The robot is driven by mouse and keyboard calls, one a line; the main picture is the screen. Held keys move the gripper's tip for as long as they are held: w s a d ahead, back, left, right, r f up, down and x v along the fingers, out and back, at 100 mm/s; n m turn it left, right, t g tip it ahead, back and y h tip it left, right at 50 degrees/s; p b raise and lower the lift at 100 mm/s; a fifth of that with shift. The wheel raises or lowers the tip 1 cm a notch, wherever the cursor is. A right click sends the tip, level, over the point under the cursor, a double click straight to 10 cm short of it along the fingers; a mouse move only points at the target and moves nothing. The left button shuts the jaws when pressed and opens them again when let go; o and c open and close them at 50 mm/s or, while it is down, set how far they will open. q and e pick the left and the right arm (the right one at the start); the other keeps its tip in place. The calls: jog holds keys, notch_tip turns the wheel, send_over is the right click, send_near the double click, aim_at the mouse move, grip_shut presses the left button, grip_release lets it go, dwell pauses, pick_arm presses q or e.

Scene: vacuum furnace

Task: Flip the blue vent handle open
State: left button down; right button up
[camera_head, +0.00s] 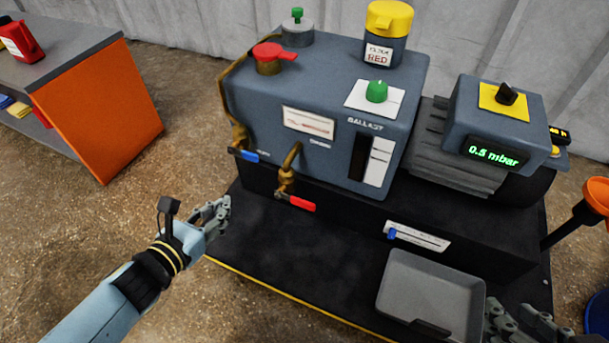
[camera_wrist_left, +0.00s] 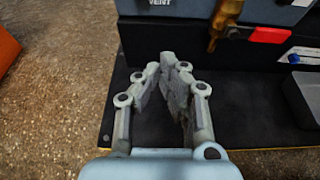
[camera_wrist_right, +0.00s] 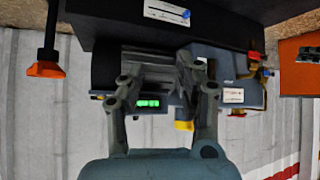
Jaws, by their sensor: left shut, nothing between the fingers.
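The blue vent handle (camera_head: 250,156) sits on a brass pipe fitting at the lower left of the grey pump housing (camera_head: 300,105). It lies roughly level, pointing right. My left gripper (camera_head: 222,208) is shut and empty, below and slightly left of the handle, apart from it. In the left wrist view its fingers (camera_wrist_left: 163,72) are close together over the black base. A VENT label (camera_wrist_left: 159,3) shows at that view's top edge; I cannot make out the handle clearly there. My right gripper (camera_head: 522,318) is at the lower right beside the grey tray; its fingers (camera_wrist_right: 157,66) stand apart and empty.
A red drain handle (camera_head: 302,204) on a brass tap is close to the right of my left gripper. A grey tray (camera_head: 430,285) lies on the black base at front right. An orange cabinet (camera_head: 100,110) stands at left. The base in front of the pump's left part is clear.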

aim_at(243, 154)
pick_arm(q)
jog(key=shift+r, duration=0.1)
jog(key=shift+w, duration=0.1)
